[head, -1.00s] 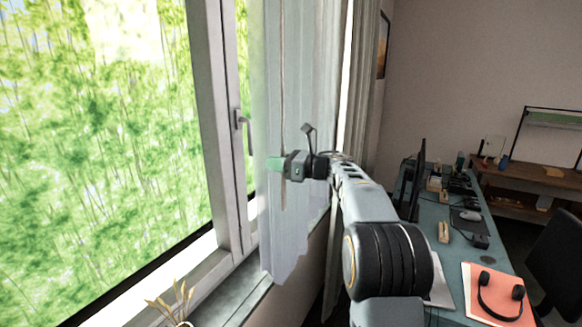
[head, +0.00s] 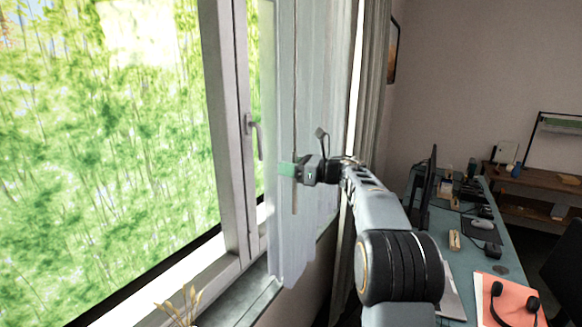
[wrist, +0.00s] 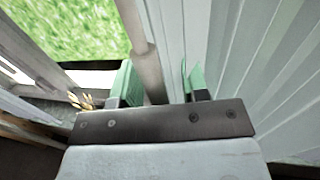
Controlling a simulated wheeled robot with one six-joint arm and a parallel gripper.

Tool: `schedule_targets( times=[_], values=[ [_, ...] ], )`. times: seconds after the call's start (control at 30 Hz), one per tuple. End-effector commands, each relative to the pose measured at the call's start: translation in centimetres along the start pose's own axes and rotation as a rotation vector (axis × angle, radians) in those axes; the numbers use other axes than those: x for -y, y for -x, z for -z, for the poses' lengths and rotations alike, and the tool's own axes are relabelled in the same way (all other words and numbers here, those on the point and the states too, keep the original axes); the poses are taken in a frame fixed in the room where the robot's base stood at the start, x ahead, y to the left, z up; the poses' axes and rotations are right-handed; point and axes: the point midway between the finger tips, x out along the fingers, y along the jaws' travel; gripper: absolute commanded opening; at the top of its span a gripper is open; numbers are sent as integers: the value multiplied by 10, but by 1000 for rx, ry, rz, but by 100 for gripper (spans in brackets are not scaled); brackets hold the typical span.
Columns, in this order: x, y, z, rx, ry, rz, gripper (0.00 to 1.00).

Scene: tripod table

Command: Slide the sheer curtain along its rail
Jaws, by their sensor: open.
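The sheer curtain (head: 318,90) hangs in pale folds at the right side of the window, just right of the window handle. A thin upright rod (head: 295,60) hangs in front of it; its rail is out of view. My gripper (head: 287,169) is at the rod's lower part, in front of the curtain. In the wrist view, my gripper's green fingers (wrist: 157,78) are apart, with the greyish rod (wrist: 148,55) between them. The curtain (wrist: 260,70) fills the right side there, close to the right finger. I cannot tell whether either finger touches the rod.
The window frame (head: 228,120) with its handle (head: 254,135) stands left of the curtain. Dried stalks (head: 180,305) stand near the sill (head: 232,300). A thicker grey curtain (head: 373,90) hangs farther right. A blue desk (head: 470,235) with a monitor and headphones is at the right.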

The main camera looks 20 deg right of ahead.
Motion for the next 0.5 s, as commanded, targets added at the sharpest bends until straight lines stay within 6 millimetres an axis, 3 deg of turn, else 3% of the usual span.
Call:
schedule_targets(
  times=[0.17,0.5],
  values=[
    [0,8,1,0,1,1,41],
    [1,73,3,1,1,5,41]
  ],
)
